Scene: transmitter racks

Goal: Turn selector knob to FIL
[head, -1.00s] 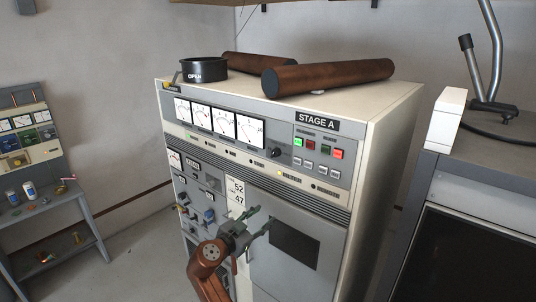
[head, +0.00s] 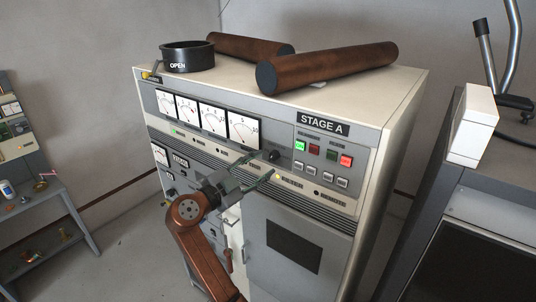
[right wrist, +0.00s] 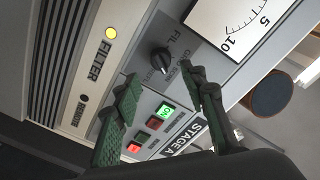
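The selector knob (head: 272,155) is a small black knob on the STAGE A panel, right of the meters and left of the lit buttons. In the right wrist view the knob (right wrist: 160,60) stands between and beyond the fingertips, with labels around it, one starting "FIL"; its exact pointer setting is too small to tell. My right gripper (head: 262,167) is open, its two green fingers reaching toward the panel just below and left of the knob. In the right wrist view the open fingers (right wrist: 160,82) are apart with nothing between them. My left gripper is not in view.
Several meters (head: 213,119) line the panel's left. Green and red lit buttons (head: 346,160) sit right of the knob. Brown cylinders (head: 330,68) and a black ring marked OPEN (head: 187,57) lie on top of the cabinet (head: 400,100). A grey cabinet (head: 460,200) stands at right.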

